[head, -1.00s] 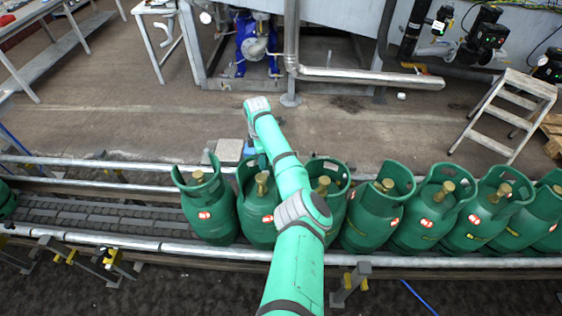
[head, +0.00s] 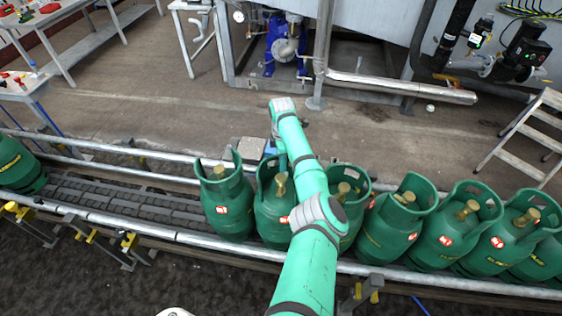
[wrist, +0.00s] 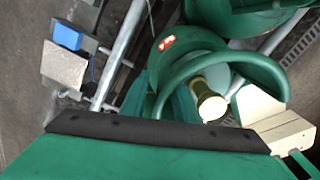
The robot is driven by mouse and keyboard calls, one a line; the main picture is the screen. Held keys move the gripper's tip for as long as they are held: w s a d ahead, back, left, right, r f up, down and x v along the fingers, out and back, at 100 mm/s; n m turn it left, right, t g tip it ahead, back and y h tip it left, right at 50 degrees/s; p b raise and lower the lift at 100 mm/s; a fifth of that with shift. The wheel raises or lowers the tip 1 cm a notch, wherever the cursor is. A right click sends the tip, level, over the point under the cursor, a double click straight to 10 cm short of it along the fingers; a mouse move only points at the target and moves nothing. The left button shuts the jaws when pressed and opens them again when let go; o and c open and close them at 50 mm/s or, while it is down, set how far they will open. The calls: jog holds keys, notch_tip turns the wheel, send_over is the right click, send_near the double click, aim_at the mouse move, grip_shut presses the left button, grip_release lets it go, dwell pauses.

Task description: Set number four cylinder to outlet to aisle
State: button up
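A row of green gas cylinders stands upright on the conveyor (head: 130,199). Counted from the left of the row, the first cylinder (head: 230,210), second (head: 270,218), third (head: 352,215) and fourth (head: 388,228) stand close together; more follow to the right. I see no legible numbers on them. My arm crosses in front of the second and third, and its end bends down behind the row. In the wrist view a cylinder's collar and brass valve (wrist: 208,103) are close by. The finger gap is not clear.
Another green cylinder (head: 18,165) stands apart at the far left. The conveyor between it and the row is empty. Metal rails (head: 110,152) edge the conveyor. Behind lie open floor, pipes (head: 400,88), a step ladder (head: 525,130) and tables (head: 60,35).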

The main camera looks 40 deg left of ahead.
notch_tip(320, 180, up, 11)
jog(key=shift+f, duration=0.1)
dwell(0.5)
dwell(0.3)
